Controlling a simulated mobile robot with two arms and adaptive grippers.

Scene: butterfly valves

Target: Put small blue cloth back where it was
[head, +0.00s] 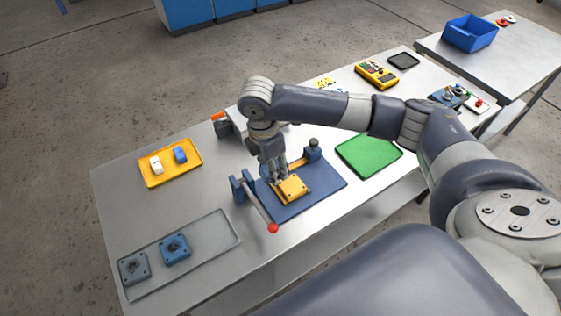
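A small blue item (180,155), possibly the folded blue cloth, lies in the yellow tray (193,172) at the left of the table, beside a white item (156,165). It is too small to tell its material. My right gripper (275,177) points down over the blue fixture plate (325,186), at the back left edge of a yellow block (293,188). Its fingers are small and partly overlap the block, so I cannot tell whether they touch or grip it. My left gripper is not in view.
A red-tipped lever (272,228) stands at the fixture's front left. A grey tray (215,248) holds a grey part (134,268) and a blue part (175,249). A green mat (368,156) and a yellow meter (377,74) lie right. A blue bin (470,33) stands on another table.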

